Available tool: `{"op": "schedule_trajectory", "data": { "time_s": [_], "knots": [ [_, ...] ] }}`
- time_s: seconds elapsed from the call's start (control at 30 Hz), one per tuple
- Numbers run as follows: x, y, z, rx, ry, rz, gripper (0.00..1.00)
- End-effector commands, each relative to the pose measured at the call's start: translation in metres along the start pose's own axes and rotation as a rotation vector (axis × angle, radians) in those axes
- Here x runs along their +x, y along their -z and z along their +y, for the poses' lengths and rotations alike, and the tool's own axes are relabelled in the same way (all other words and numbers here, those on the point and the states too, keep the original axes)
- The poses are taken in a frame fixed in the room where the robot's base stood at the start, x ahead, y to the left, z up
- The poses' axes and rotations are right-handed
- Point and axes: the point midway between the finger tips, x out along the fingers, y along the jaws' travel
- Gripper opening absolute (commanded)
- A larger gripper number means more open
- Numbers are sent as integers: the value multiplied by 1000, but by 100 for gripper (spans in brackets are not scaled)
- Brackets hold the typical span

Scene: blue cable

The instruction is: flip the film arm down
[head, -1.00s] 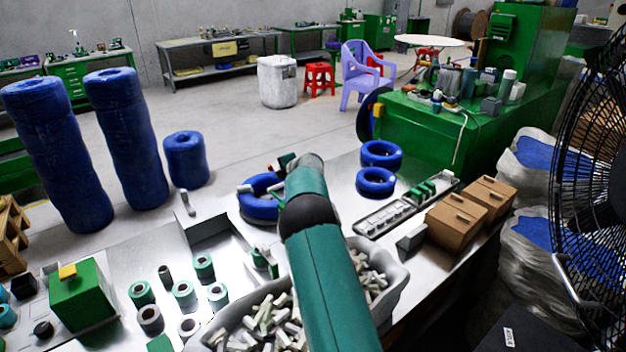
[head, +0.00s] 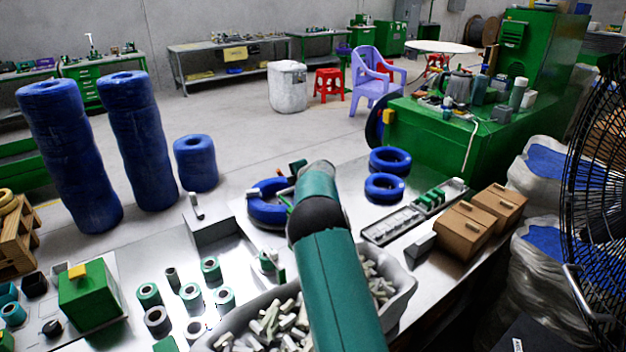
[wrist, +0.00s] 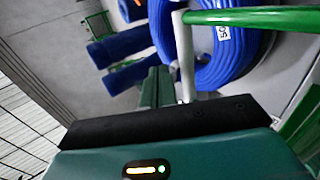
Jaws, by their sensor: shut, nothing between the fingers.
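The film arm (wrist: 250,17) looks like a green bar in the wrist view, joined at its left end to a pale grey rod (wrist: 184,58). A blue cable coil (wrist: 222,62) with a white label lies behind them; it also shows in the head view (head: 264,213). My gripper (wrist: 157,82) has its green fingers together, with nothing held. In the wrist view its fingertips appear just left of the pale rod; I cannot tell whether they touch. In the head view my arm hides most of the gripper and part of the film arm.
Two blue coils (head: 384,187) lie right of my arm. A grey bin of pale pieces (head: 268,325) stands in front. Green and grey spools (head: 190,295) and a green box (head: 88,296) are at left. Cardboard boxes (head: 466,231) and a black fan (head: 598,190) are at right.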

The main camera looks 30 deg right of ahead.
Motion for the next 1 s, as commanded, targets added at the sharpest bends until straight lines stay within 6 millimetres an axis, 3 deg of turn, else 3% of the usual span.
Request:
{"op": "schedule_trajectory", "data": {
  "time_s": [0.6, 1.0],
  "knots": [
    [-110, 1, 1, 0, -1, 1, 0],
    [-122, 1, 0, 0, 0, 1, 0]
  ]
}}
